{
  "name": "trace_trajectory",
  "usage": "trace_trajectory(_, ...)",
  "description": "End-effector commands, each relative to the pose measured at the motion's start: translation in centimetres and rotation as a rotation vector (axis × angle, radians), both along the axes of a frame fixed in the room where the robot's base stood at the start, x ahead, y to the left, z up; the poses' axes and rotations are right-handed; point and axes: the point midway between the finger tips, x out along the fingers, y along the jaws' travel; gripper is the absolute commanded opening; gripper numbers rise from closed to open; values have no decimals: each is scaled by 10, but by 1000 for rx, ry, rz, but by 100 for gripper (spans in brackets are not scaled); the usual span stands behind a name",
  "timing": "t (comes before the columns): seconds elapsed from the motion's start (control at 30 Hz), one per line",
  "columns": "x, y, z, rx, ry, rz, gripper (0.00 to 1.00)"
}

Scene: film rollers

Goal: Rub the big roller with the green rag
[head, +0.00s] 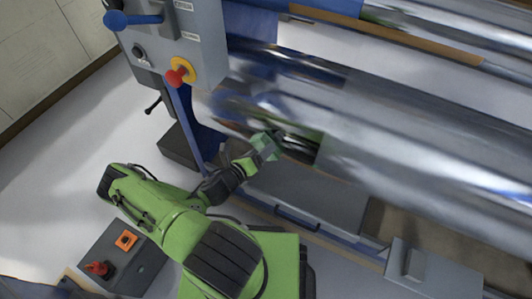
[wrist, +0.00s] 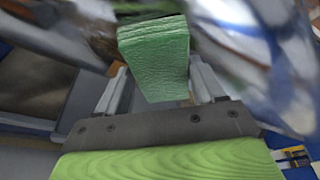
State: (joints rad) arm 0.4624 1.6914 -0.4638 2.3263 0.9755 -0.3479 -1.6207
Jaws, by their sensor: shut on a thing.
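The green rag (wrist: 155,60) is a folded green block between the two fingers of my gripper (wrist: 157,88) in the wrist view. My gripper is shut on it. In the head view the rag (head: 266,145) is at the end of my gripper (head: 258,153), at the lower left part of the big roller (head: 400,140). The roller is a long, shiny metal cylinder running from the left middle to the lower right. The rag looks close to the roller's underside near its left end. I cannot tell whether they touch.
A grey control panel (head: 205,40) with a red knob (head: 174,78) on a yellow disc and a blue lever (head: 130,20) stands at the upper left. A blue post runs down below it. More rollers (head: 440,25) lie at the top right. A grey ledge (head: 310,200) lies below the roller.

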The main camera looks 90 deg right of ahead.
Motion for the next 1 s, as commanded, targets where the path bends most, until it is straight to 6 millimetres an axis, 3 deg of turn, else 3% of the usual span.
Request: trace_trajectory(1.0,70,-32,0,-2,-3,2,44)
